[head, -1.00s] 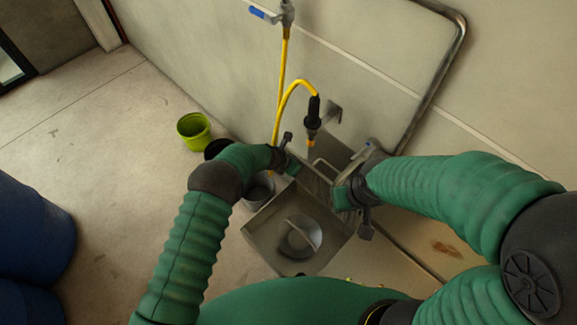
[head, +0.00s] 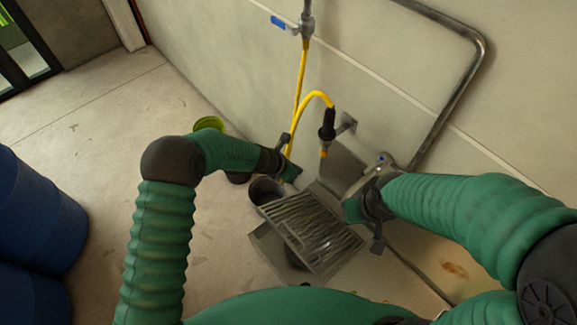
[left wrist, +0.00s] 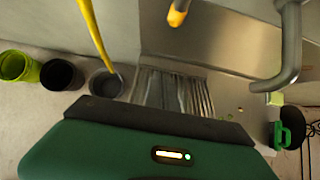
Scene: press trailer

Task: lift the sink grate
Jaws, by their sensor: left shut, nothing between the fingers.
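The sink grate (head: 318,228) is a grey slatted metal panel above the sink basin (head: 262,240), covering most of it. It looks slanted and offset from the basin; I cannot tell where it is supported. My left gripper (head: 289,170) is shut and empty beyond the grate's far left corner, seemingly apart from it. My right gripper (head: 355,208) is beside the grate's right edge; its fingers are mostly hidden and contact is unclear. The grate's slats also show in the left wrist view (left wrist: 172,90), beyond my dark and green gripper body.
A yellow hose (head: 302,85) with a black spray nozzle (head: 327,124) hangs at the back wall. A bent metal pipe (head: 462,75) is at right. A dark bucket (left wrist: 61,74) and a green bucket (left wrist: 17,66) stand left of the sink. Blue barrels (head: 35,215) stand far left.

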